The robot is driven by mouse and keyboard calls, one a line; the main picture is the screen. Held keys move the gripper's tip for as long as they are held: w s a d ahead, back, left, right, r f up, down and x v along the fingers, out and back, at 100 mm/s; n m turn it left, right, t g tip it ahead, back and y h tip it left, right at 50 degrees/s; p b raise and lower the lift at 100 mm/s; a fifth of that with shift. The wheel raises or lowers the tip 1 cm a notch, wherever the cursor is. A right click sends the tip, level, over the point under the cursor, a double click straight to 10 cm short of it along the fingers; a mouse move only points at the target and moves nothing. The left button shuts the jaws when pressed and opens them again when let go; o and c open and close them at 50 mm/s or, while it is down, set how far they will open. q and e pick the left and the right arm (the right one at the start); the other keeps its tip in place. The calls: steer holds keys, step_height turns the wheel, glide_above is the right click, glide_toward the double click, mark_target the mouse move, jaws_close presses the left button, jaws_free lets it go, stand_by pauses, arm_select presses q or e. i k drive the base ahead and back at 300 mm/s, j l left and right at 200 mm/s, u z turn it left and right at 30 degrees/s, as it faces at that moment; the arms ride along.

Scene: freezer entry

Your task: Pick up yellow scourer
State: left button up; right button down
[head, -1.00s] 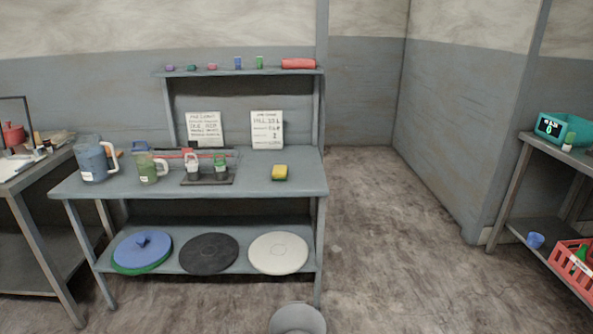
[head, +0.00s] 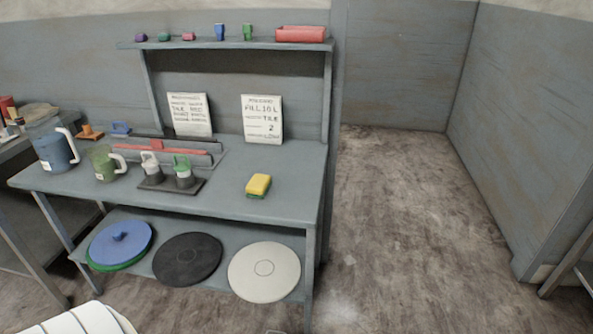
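The yellow scourer (head: 258,184) lies on the grey bench top (head: 230,206), right of the middle and near the front edge. It is a small yellow block with a green layer along its lower side. Nothing touches or covers it. Neither of my grippers shows in the head view.
Left of the scourer stand two small bottles on a dark tray (head: 172,186), a green jug (head: 104,164) and a blue jug (head: 55,150). Two cards lean at the back. Round discs, including a white one (head: 264,272), lie on the lower shelf. Floor (head: 400,230) at right is clear.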

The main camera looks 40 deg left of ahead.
mark_target(258, 185)
steer(key=i+l+u, duration=0.1)
steer(key=i+u, duration=0.2)
steer(key=i, duration=0.2)
steer(key=i+l+u, duration=0.25)
steer(key=i, duration=0.25)
steer(key=i+l+u, duration=0.15)
steer(key=i+u, duration=0.15)
steer(key=u, duration=0.2)
steer(key=i+l+u, duration=0.25)
steer(key=u, duration=0.2)
steer(key=i+l+u, duration=0.2)
steer(key=u, duration=0.3)
steer(key=i+l+u, duration=0.1)
steer(key=l+u, duration=0.35)
